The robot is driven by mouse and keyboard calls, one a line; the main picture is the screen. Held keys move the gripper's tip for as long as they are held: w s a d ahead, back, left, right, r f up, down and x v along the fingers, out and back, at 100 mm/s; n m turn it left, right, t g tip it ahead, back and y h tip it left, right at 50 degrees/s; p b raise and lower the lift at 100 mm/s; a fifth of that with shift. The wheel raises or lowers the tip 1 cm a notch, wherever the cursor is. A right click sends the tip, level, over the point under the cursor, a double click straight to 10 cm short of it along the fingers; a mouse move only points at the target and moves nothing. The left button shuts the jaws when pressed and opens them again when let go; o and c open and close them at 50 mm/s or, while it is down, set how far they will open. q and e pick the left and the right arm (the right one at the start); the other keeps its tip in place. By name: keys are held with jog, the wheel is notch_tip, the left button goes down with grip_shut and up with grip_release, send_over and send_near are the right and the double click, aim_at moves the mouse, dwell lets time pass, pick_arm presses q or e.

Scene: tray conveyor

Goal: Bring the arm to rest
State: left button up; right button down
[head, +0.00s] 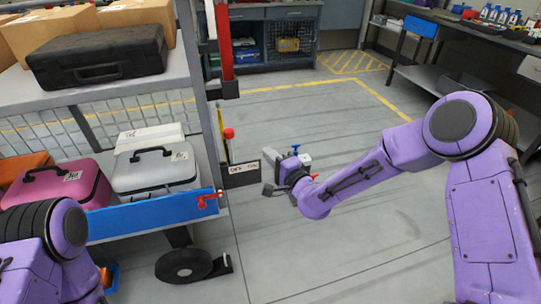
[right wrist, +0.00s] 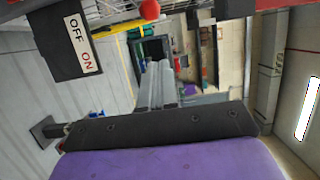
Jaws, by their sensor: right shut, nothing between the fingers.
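My right arm reaches in from the right in the head view, purple and stretched out over the floor. Its gripper (head: 267,153) is beside the right end of the shelf cart, close to a dark box with an OFF/ON label (head: 243,169). In the right wrist view the fingers (right wrist: 158,72) are together, with nothing between them. The label box (right wrist: 72,38) and a red ball knob (right wrist: 149,10) are at the upper left there, apart from the fingers. My left arm shows only its purple upper part at the lower left; its gripper is out of view.
The shelf cart (head: 150,83) at the left holds a black case (head: 97,57), cardboard boxes, a pink case (head: 62,184) and a white case (head: 155,172). A workbench (head: 460,40) with bottles stands at the back right. The floor between is clear.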

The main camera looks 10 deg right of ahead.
jog(key=s+d+f+n+g+h, duration=0.2)
jog(key=s+d+f+g+h, duration=0.15)
jog(key=s+f, duration=0.5)
jog(key=s+d+f+n+g+h, duration=0.2)
jog(key=s+d+f+g, duration=0.15)
jog(key=s+f, duration=0.5)
jog(key=s+d+f+n+g+h, duration=0.25)
jog(key=s+d+f, duration=0.25)
jog(key=s+f, duration=0.35)
jog(key=s+d+f+g+h+p, duration=0.1)
jog(key=s+d+g, duration=0.1)
jog(key=s, duration=0.6)
jog(key=s+d+f+g+h, duration=0.1)
jog(key=s+d+g, duration=0.2)
jog(key=s, duration=0.5)
notch_tip(320, 180, up, 11)
jog(key=p, duration=1.1)
jog(key=shift+w+t, duration=0.25)
jog(key=shift+t, duration=0.2)
jog(key=shift+a+n, duration=0.1)
jog(key=shift+n, duration=0.15)
